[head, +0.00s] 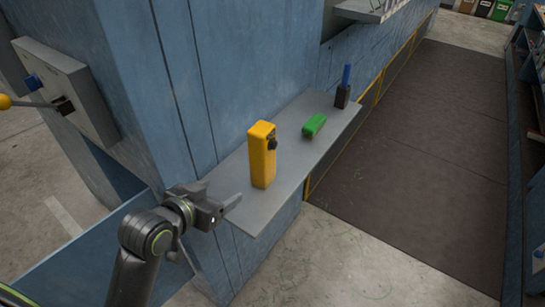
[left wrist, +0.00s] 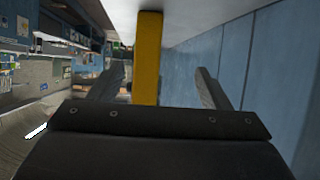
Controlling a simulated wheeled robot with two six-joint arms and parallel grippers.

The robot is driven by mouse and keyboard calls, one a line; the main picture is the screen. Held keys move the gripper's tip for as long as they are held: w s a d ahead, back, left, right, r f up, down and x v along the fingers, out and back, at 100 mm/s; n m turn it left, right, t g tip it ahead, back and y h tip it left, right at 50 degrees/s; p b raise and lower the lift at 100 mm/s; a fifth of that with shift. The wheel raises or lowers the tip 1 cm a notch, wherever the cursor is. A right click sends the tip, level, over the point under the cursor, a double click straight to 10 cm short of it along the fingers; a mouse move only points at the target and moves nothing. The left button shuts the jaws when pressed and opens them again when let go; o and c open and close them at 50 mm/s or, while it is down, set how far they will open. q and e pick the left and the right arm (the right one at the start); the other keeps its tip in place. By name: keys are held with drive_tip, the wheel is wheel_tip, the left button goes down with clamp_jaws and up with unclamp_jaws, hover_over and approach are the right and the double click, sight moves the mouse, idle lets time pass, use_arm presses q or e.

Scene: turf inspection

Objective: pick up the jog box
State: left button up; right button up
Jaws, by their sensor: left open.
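The jog box appears to be the upright yellow box (head: 262,158) with a dark knob on its side, standing on a grey shelf (head: 225,183) fixed to a blue wall. My left gripper (head: 232,206) is at the shelf's near left end, apart from the yellow box. In the left wrist view the yellow box (left wrist: 147,60) shows ahead, between the two spread fingers (left wrist: 163,85) and nearer the left one. The left gripper is open and empty. My right gripper is not in view.
A green block (head: 314,125) lies farther along the shelf. A dark holder with a blue top (head: 343,90) stands at its far end. The blue wall (head: 240,70) runs close behind the shelf. A grey control box (head: 65,90) with a yellow-knobbed lever is at left. Open floor lies at right.

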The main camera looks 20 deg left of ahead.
sight(256, 163)
use_arm(q)
drive_tip(key=shift+m+t+h, duration=0.3)
drive_tip(key=shift+t+h, duration=0.1)
drive_tip(key=shift+t, duration=0.1)
drive_tip(key=w+d+b, duration=0.1)
drive_tip(key=w, duration=0.2)
drive_tip(key=w+d+b, duration=0.1)
drive_tip(key=w+b, duration=0.1)
drive_tip(key=w, duration=0.2)
drive_tip(key=w+d+b, duration=0.1)
drive_tip(key=w+d, duration=0.1)
drive_tip(key=w, duration=0.1)
drive_tip(key=shift+w+d+f, duration=0.1)
drive_tip(key=shift+w+f, duration=0.1)
drive_tip(key=shift+f, duration=0.2)
drive_tip(key=shift+w+d+f, duration=0.1)
drive_tip(key=shift+w+f, duration=0.15)
drive_tip(key=shift+w, duration=0.15)
drive_tip(key=shift+w+d+f, duration=0.15)
drive_tip(key=shift+w, duration=0.3)
drive_tip(key=p+x, duration=0.1)
drive_tip(key=x, duration=0.2)
drive_tip(key=shift+d, duration=0.1)
drive_tip(key=shift+w+d+f, duration=0.1)
drive_tip(key=shift+w+f, duration=0.2)
drive_tip(key=shift+w, duration=0.2)
